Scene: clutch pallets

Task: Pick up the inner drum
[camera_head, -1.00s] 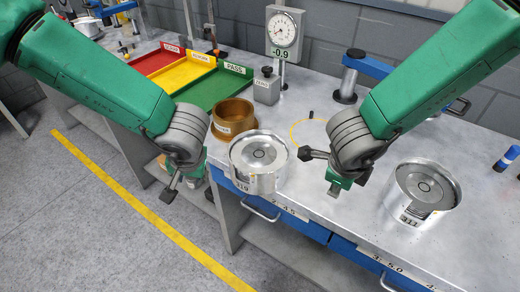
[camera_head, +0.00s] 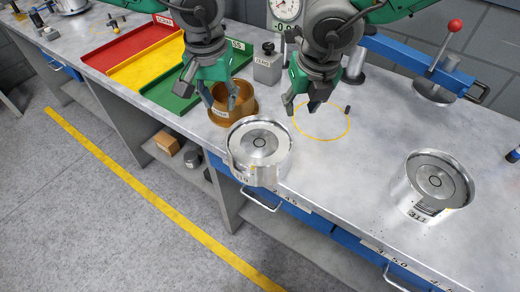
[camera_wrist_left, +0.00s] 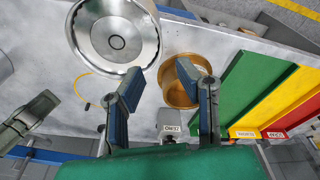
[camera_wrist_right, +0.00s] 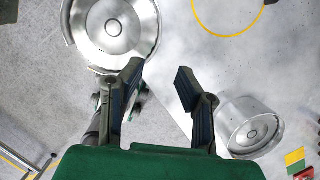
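A silver drum (camera_head: 258,172) marked 319 stands at the table's front edge, and a second silver drum (camera_head: 428,205) marked 311 stands to the right. A brass cup-shaped ring (camera_head: 240,108) sits behind the first drum. I cannot tell which one is called the inner drum. My left gripper (camera_head: 209,96) is open over the brass ring's left side; its right finger overlaps the ring (camera_wrist_left: 174,92) in the left wrist view. My right gripper (camera_head: 302,108) is open and empty above the table, behind the first drum. A large silver drum (camera_wrist_right: 148,22) shows beyond its fingers.
Red, yellow and green trays (camera_head: 172,95) lie at the back left. A dial gauge (camera_head: 285,10), a ZERO box (camera_head: 267,67) and a blue press with a red knob (camera_head: 455,26) stand at the back. A yellow circle (camera_head: 347,128) marks bare tabletop; the middle right is clear.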

